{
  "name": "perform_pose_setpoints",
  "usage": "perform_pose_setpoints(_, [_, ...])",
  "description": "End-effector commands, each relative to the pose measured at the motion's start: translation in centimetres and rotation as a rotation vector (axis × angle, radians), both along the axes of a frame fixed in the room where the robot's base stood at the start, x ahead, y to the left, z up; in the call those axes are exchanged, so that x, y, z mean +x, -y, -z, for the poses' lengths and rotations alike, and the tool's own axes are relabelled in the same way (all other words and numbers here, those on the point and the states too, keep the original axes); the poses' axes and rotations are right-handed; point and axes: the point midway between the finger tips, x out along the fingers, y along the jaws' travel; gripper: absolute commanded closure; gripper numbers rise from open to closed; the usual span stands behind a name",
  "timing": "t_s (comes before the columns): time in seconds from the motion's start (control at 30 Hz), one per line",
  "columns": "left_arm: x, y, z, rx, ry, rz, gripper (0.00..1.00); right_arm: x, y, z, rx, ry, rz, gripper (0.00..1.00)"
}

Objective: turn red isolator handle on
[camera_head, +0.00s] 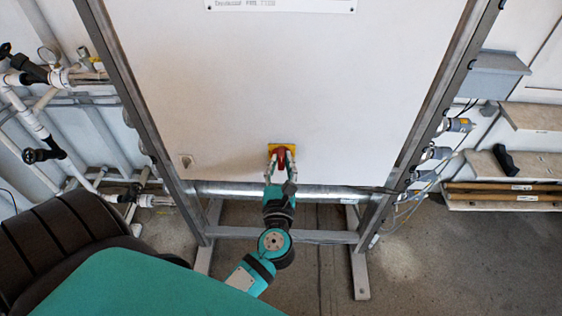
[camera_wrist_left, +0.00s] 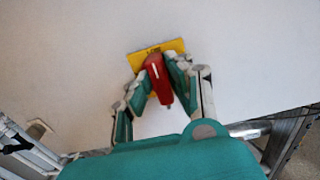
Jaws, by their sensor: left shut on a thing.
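The red isolator handle (camera_head: 281,154) sits on a yellow plate (camera_head: 274,147) low on the white cabinet front. In the left wrist view the red handle (camera_wrist_left: 160,82) is tilted, its lower end pointing down and slightly right, on the yellow plate (camera_wrist_left: 137,58). My left gripper (camera_head: 282,160) reaches up to it from below. In the left wrist view the fingers of my left gripper (camera_wrist_left: 159,86) stand on both sides of the handle and are shut on it. They hide part of the plate. My right gripper is not in view.
The white cabinet panel (camera_head: 270,80) is held in a grey metal frame (camera_head: 123,75). Pipes and valves (camera_head: 40,110) stand at the left. Cable connectors (camera_head: 455,125) and a wooden shelf (camera_head: 500,178) are at the right. The panel around the handle is clear.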

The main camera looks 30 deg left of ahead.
Motion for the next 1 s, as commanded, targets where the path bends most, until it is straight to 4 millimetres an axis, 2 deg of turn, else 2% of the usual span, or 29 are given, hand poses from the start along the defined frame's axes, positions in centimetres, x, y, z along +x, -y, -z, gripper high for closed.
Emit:
perform_pose_setpoints(0.33, [0.0,0.0,0.1,0.005,-0.005,0.0,1.0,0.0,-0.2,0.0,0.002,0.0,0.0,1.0])
perform_pose_setpoints(0.37, [0.0,0.0,0.1,0.005,-0.005,0.0,0.79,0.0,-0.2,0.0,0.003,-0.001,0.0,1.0])
perform_pose_setpoints(0.5, [0.0,0.0,0.1,0.005,-0.004,0.0,0.61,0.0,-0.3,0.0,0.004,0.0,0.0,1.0])
perform_pose_setpoints(0.83, [-0.3,0.2,0.1,0.004,-0.003,0.0,0.61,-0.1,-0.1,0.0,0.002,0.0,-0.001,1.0])
perform_pose_setpoints(1.0, [-2.4,1.4,0.2,0.001,-0.006,0.0,0.61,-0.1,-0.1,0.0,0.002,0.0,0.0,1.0])
